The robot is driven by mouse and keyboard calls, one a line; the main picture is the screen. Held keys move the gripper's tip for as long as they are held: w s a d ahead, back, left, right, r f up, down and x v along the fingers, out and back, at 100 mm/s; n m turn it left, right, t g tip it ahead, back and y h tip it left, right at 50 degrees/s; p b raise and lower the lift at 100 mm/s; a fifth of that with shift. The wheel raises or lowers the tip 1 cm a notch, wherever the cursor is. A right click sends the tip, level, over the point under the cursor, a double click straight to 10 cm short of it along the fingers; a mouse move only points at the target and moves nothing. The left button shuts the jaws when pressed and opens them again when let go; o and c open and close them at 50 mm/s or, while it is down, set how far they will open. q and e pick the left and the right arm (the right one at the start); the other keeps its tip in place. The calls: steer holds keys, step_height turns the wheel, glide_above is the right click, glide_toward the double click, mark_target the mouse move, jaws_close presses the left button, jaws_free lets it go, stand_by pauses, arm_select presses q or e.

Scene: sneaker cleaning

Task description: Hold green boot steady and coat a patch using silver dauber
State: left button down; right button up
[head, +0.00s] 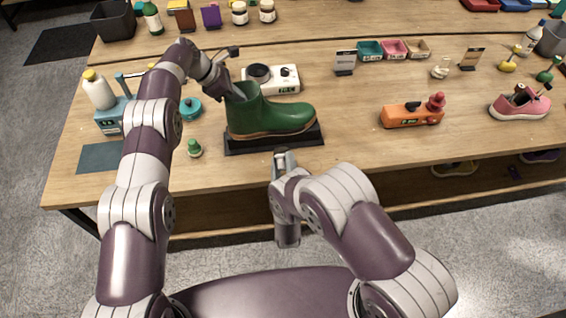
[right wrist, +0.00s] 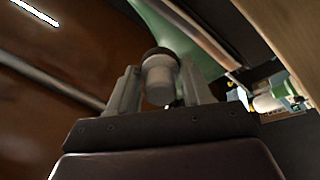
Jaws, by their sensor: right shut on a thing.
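The green boot (head: 270,117) stands upright on a black stand (head: 275,140) on the table, toe to the right. My left gripper (head: 236,92) is at the top of its shaft. Its fingers are partly hidden there, so I cannot tell whether they are closed on the rim. My right gripper (head: 284,157) is in front of the stand, at the table's front edge, apart from the boot. In the right wrist view it is shut on the silver dauber (right wrist: 160,80), a grey cylinder with a dark end pointing away from the gripper.
A white device with a display (head: 284,80) stands behind the boot. A small green-topped object (head: 194,148) and a teal round container (head: 190,108) are to its left. An orange device (head: 412,113) and a pink shoe (head: 520,104) are to the right. Table between boot and orange device is clear.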

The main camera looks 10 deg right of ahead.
arm_select(q)
steer(key=shift+f, duration=0.9)
stand_by(1.2)
arm_select(e)
steer(key=shift+w+a+f, duration=0.1)
steer(key=shift+w+a, duration=1.1)
steer(key=shift+a, duration=0.3)
steer(key=shift+w+a+f, duration=0.1)
steer(key=shift+w+a, duration=1.1)
steer(key=shift+a, duration=0.3)
steer(key=shift+w+a, duration=0.1)
steer(key=shift+w, duration=1.05)
steer(key=shift+d+r, duration=0.15)
steer(key=shift+d, duration=1.9)
steer(key=shift+s+a, duration=0.15)
steer(key=shift+a, duration=0.9)
steer(key=shift+s+a, duration=0.1)
steer(key=shift+a, duration=0.95)
steer(key=shift+w, duration=0.25)
